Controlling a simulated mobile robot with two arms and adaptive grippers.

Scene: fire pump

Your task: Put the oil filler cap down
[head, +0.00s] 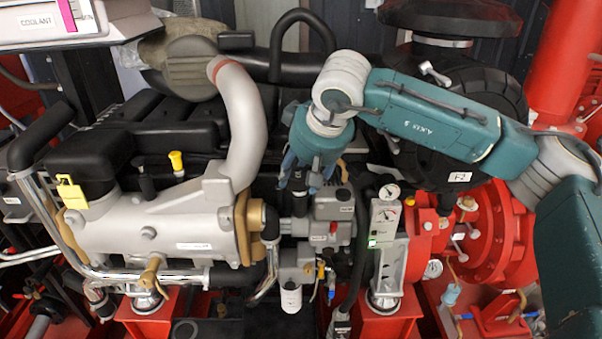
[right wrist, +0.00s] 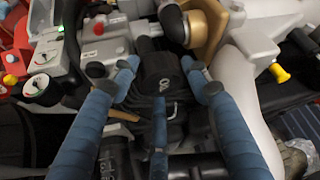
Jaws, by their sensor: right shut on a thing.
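The oil filler cap (right wrist: 160,74) is black with a pale oil symbol on its top. In the right wrist view it sits between the blue fingers of my right gripper (right wrist: 158,70), which is shut on it. In the head view my right gripper (head: 303,188) points down over the middle of the engine, just right of the curved grey pipe, and its fingers mostly hide the cap. I cannot tell whether the cap touches anything beneath it. My left gripper is not in view.
The curved grey pipe (head: 240,115) rises close to the left of the gripper. A grey valve block (head: 332,218) and a gauge panel (head: 386,225) stand below and right. Little flat room shows.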

